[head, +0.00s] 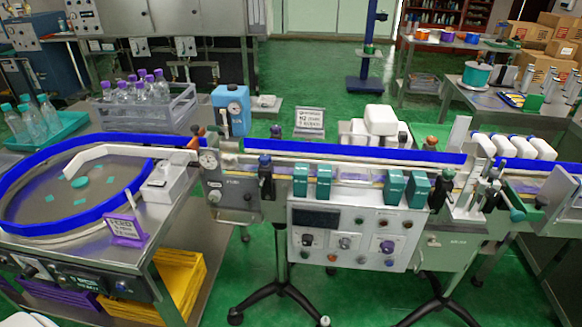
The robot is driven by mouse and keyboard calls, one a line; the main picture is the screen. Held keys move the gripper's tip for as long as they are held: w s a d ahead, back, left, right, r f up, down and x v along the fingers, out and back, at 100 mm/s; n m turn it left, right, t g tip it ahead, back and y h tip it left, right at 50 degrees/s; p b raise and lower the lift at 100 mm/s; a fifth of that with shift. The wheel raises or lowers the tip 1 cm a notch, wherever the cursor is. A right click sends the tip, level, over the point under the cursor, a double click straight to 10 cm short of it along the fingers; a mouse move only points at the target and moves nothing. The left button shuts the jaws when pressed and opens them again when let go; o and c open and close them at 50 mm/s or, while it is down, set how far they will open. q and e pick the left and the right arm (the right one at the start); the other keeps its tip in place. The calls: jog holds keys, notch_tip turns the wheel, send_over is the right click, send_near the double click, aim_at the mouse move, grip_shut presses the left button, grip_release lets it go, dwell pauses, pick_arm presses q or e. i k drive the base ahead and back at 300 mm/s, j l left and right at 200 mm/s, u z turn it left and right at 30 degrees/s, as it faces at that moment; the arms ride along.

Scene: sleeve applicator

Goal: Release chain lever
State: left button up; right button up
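The sleeve applicator conveyor (350,151) runs across the middle of the head view, with a blue guide rail along it. Its control panel (347,235) carries a dark display, knobs and buttons. A black upright handle (265,172) stands at the panel's upper left, and another dark handle (439,190) stands at its upper right. I cannot tell which part is the chain lever, or its position. Several teal blocks (393,187) sit along the conveyor's front. Neither gripper shows in the head view.
A round table (80,211) with a blue rim stands at left, with a purple sign (126,229) on its edge. Yellow crates (181,280) are below it. White bottles (381,120) stand behind the conveyor. Black stand legs (283,297) spread over the green floor.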

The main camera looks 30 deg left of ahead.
aim_at(246, 198)
jog(key=k+j+u, duration=0.15)
jog(key=j+u, duration=0.15)
jog(key=j, duration=0.25)
jog(key=k+j+u, duration=0.1)
jog(key=j+u, duration=0.2)
jog(key=j, duration=0.2)
jog(key=j+u, duration=0.3)
jog(key=j, duration=0.3)
